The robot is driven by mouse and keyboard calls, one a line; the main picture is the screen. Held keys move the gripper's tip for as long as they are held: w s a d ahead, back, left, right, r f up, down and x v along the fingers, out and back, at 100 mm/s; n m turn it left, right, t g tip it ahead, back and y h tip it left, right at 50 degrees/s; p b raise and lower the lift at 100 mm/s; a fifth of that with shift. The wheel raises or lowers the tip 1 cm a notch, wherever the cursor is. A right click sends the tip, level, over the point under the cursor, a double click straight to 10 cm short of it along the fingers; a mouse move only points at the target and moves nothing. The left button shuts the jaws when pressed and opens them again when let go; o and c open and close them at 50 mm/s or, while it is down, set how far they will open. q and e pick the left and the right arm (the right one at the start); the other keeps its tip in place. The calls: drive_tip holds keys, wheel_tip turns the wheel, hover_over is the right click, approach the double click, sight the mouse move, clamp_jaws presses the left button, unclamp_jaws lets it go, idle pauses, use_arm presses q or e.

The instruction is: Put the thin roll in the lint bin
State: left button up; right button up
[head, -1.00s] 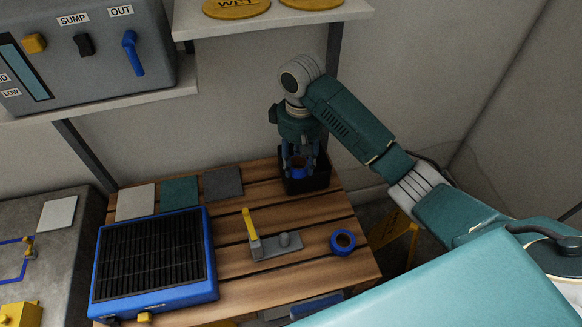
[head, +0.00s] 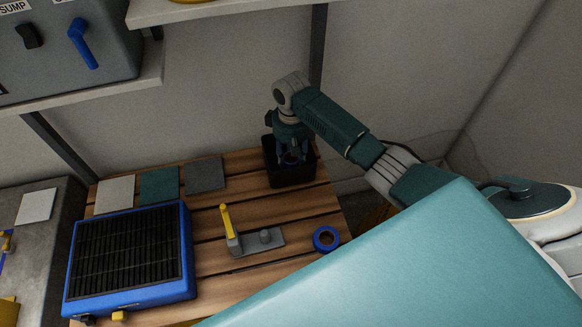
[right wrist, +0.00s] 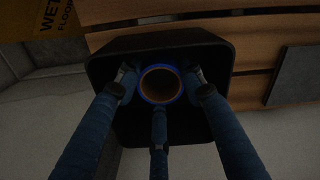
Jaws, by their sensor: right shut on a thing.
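My right gripper (head: 291,157) points down into the black bin (head: 291,179) at the back right of the slatted table. It is shut on a blue-rimmed roll with a brown inside (right wrist: 143,86). In the right wrist view the fingers (right wrist: 160,88) close around this roll, within the bin's rim (right wrist: 225,60). I cannot tell whether the roll touches the bin floor. In the head view the roll is mostly hidden by the fingers and the bin. Another blue roll (head: 326,239) lies on the table at the right edge. My left gripper is not in view.
A grey fixture with a yellow lever (head: 228,222) stands mid-table. A blue unit with a black slatted top (head: 130,255) sits at the left. Flat pads (head: 205,174) lie along the back. A shelf post (head: 317,50) rises behind the bin.

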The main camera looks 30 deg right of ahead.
drive_tip(key=shift+f, duration=2.45)
drive_tip(key=shift+f+b, duration=0.1)
drive_tip(key=shift+b, duration=0.2)
drive_tip(key=o, duration=1)
drive_tip(key=shift+c, duration=0.2)
wheel_tip(320, 180, up, 12)
drive_tip(key=p, duration=0.1)
drive_tip(key=shift+a, duration=0.1)
